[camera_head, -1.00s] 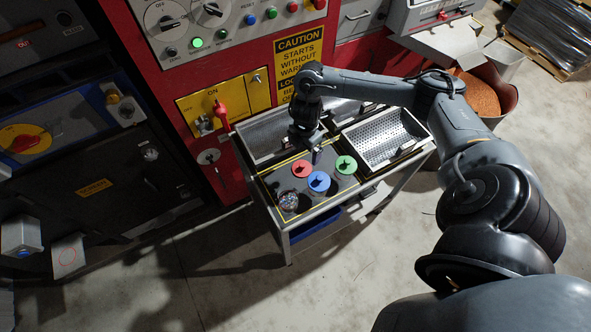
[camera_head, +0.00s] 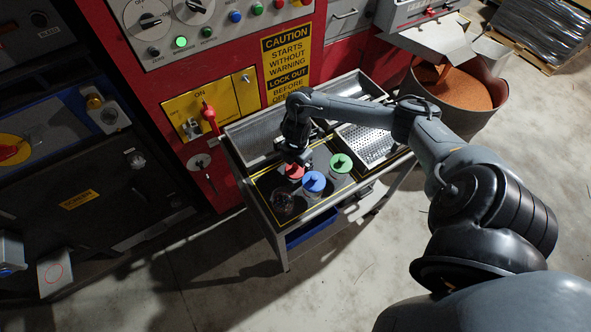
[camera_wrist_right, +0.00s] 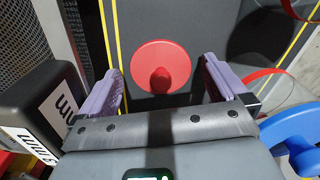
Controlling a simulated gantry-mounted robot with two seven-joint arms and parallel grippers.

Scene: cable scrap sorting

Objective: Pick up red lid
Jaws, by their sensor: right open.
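The red lid (camera_head: 294,171), a round disc with a knob on top, sits on the black top of the cart. In the right wrist view the red lid (camera_wrist_right: 161,68) lies ahead of and between the two fingers, with its knob toward the gripper. My right gripper (camera_head: 294,162) is above the lid in the head view, partly covering it. In the right wrist view the gripper (camera_wrist_right: 162,88) is open, its purple-grey finger pads on either side, and nothing is held. Whether the fingers touch the lid cannot be told. My left gripper is out of view.
A blue lid (camera_head: 313,182) and a green lid (camera_head: 340,163) are close by on the right. A dark round jar (camera_head: 282,203) stands at the front left. The red machine panel (camera_head: 240,62) rises behind.

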